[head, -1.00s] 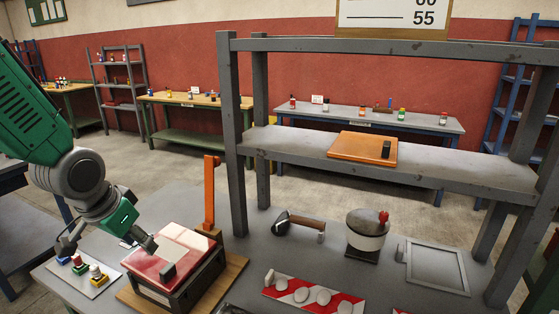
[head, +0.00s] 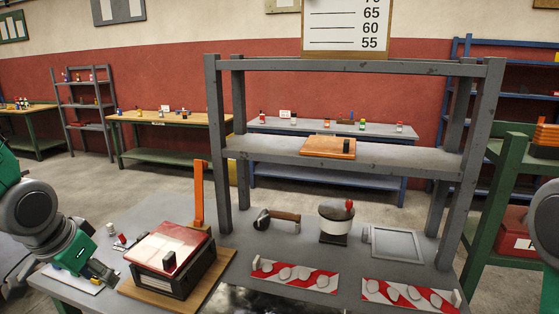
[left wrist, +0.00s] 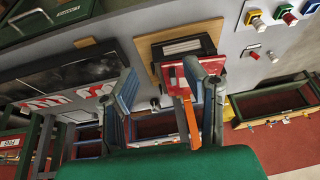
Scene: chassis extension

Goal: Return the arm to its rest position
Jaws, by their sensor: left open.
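My left gripper (head: 66,272) is at the lower left of the head view, next to a box with a red-and-white lid (head: 167,247) on a wooden board. Its fingers stand apart and hold nothing in the left wrist view (left wrist: 160,82). In that view the box (left wrist: 185,48) lies beyond the fingers, and one finger covers part of its red lid (left wrist: 176,76). The gripper hides part of the button panel (head: 72,281) in the head view. A grey joint of my right arm (head: 547,222) shows at the right edge; the right gripper is out of view.
An orange upright lever (head: 198,195) stands behind the box. A grey shelf frame (head: 214,150) rises from the bench.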

